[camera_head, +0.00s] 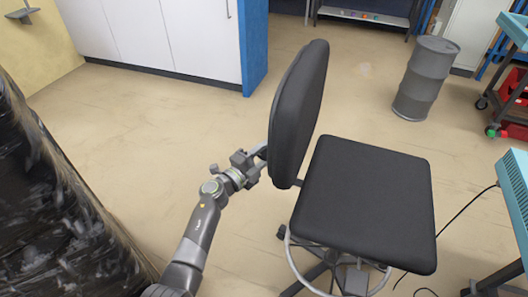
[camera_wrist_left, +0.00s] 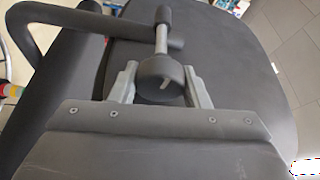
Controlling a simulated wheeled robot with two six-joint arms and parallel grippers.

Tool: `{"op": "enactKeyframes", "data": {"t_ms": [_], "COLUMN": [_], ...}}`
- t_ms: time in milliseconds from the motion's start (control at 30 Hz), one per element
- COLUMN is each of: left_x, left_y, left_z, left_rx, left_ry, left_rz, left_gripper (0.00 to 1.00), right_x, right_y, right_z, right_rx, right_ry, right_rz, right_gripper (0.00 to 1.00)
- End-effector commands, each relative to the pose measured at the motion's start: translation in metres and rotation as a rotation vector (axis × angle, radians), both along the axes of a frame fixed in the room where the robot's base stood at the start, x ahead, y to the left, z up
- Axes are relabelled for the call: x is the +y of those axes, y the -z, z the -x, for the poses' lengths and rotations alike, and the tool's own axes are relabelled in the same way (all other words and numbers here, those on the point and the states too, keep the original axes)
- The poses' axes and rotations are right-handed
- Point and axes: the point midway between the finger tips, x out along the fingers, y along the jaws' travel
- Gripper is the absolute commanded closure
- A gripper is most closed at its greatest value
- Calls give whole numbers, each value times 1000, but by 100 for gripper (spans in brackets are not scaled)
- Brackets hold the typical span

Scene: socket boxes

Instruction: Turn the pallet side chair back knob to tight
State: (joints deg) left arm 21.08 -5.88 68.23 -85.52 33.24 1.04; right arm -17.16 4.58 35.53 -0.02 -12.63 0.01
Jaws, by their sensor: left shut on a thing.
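A black office chair (camera_head: 363,195) stands with its seat to the right and its padded back (camera_head: 303,110) on the left, seen nearly edge-on. My left gripper (camera_head: 260,162) is at the rear of the chair back, low down. In the left wrist view, a round dark knob (camera_wrist_left: 160,82) with a pale mark on its face sits between the two fingers of my left gripper (camera_wrist_left: 161,72). The gripper is shut on this knob. A metal rod runs from the knob to a dark end. In the head view the knob is hidden. My right gripper is not in view.
A black plastic-wrapped load (camera_head: 60,200) stands close on the left of my arm. A grey drum (camera_head: 426,78) stands at the upper right, a teal bench (camera_head: 515,185) at the right. White cabinets (camera_head: 165,35) line the back. The floor between is clear.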

Motion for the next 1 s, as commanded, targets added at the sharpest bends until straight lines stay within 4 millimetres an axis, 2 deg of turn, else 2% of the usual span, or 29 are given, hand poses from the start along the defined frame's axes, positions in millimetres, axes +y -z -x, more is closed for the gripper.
{"op": "enactKeyframes", "data": {"t_ms": [200,233,367,767,1000], "left_x": [0,0,0,5,32], "left_y": [1,1,1,1,4], "left_z": [0,0,0,5,37], "left_rx": [1,1,1,2,2], "left_ry": [0,0,0,-2,-4], "left_rz": [-1,-1,-1,0,-2], "left_gripper": [81,54,37,36,36], "right_x": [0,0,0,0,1], "right_y": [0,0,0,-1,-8], "right_z": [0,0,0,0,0], "right_rx": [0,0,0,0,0], "right_ry": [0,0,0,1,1], "right_rz": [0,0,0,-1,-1], "right_gripper": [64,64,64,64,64]}}
